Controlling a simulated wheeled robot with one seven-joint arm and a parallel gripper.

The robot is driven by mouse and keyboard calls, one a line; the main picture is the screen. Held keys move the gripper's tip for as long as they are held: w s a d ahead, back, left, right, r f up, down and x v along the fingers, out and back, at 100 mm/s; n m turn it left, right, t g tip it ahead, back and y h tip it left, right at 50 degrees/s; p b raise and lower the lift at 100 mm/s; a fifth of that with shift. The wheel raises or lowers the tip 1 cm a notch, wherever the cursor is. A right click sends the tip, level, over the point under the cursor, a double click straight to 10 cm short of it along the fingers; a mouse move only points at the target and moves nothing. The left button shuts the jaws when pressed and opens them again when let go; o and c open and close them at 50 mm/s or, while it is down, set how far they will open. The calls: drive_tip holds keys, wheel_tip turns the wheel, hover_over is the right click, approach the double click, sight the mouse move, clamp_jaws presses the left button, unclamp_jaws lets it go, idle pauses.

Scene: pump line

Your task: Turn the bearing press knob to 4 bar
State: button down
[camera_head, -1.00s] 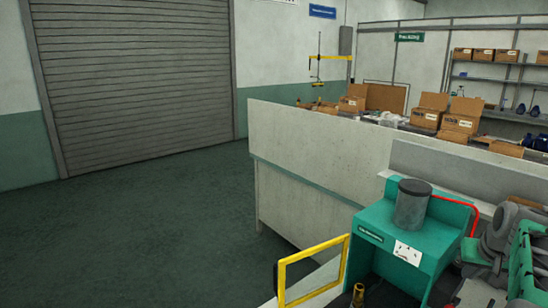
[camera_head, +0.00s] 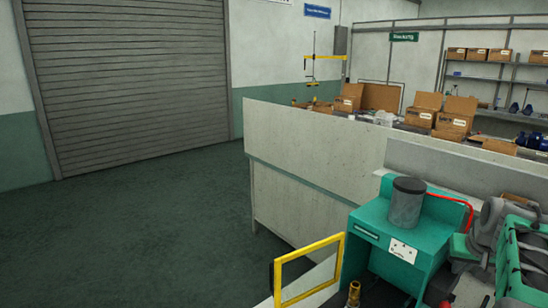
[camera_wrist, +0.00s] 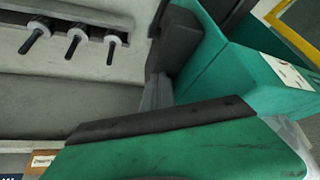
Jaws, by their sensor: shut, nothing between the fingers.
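The bearing press, as I take it, is the teal machine (camera_head: 378,262) at the lower right of the head view, with a grey cylinder (camera_head: 407,203) on top. A white plate (camera_head: 403,251) with small dark marks is on its face. The marks are too small to read, and I cannot make out a knob or its setting. In the wrist view a teal housing (camera_wrist: 255,75) with a white plate (camera_wrist: 290,70) shows at the upper right. Green and grey parts of my arm are at the right edge of the head view.
A yellow frame (camera_head: 310,249) stands left of the press, beside a brass fitting (camera_head: 354,295). A pale partition (camera_head: 315,150) runs behind, with open boxes beyond. In the wrist view, a pale rail carries three dark pins (camera_wrist: 75,45), and a dark-edged green surface (camera_wrist: 190,150) fills the lower part. The floor at left is clear.

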drive_tip(key=shift+w+a, duration=0.1)
drive_tip(key=shift+a, duration=0.2)
drive_tip(key=shift+s+a+b, duration=0.15)
drive_tip(key=shift+s+b, duration=0.15)
drive_tip(key=shift+s, duration=0.05)
wheel_tip(320, 180, up, 6)
drive_tip(key=p, duration=0.4)
